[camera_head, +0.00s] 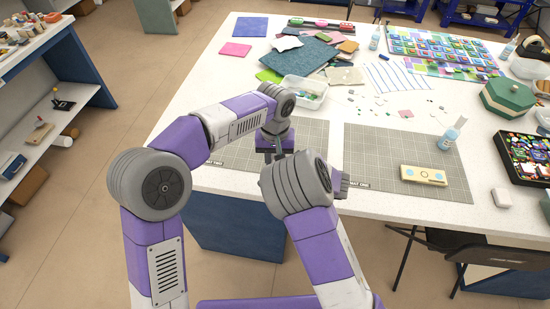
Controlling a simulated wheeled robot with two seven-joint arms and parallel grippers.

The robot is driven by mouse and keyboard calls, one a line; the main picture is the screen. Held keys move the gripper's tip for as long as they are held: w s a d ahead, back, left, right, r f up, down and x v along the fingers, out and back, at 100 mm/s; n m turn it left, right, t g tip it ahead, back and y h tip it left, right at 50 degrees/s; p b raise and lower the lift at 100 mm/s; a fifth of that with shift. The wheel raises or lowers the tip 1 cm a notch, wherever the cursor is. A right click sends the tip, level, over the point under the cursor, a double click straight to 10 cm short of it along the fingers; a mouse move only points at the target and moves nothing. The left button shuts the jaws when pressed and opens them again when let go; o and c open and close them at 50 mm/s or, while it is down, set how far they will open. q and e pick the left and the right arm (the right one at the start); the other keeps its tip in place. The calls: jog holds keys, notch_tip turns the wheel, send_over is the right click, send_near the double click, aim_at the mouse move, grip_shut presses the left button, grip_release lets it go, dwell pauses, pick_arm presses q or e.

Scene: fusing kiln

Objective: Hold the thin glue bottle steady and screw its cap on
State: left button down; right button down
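A small pale-blue bottle (448,139) with a light tip stands on the right cutting mat (365,150), near its right edge. Similar bottles stand at the back of the table (375,38) and at the far right (509,48). I cannot tell which is the thin glue bottle, and I cannot make out a loose cap. My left gripper (275,152) points down over the left mat (230,155), well left of the pale-blue bottle. My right gripper (341,184) shows only partly beside my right arm, at the table's front edge. Neither gripper's fingers show clearly.
A cream box (424,175) lies on the right mat in front of the bottle. A green lidded box (506,98) and a black tray of coloured pieces (526,158) stand at the right. A clear tub (303,92) and glass sheets (298,58) lie behind the mats.

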pick_arm(q)
jog(key=m, duration=0.7)
jog(key=shift+m, duration=0.4)
jog(key=m, duration=0.6)
jog(key=shift+f, duration=0.1)
jog(key=c, duration=0.9)
grip_release()
jog(key=shift+r, duration=2.3)
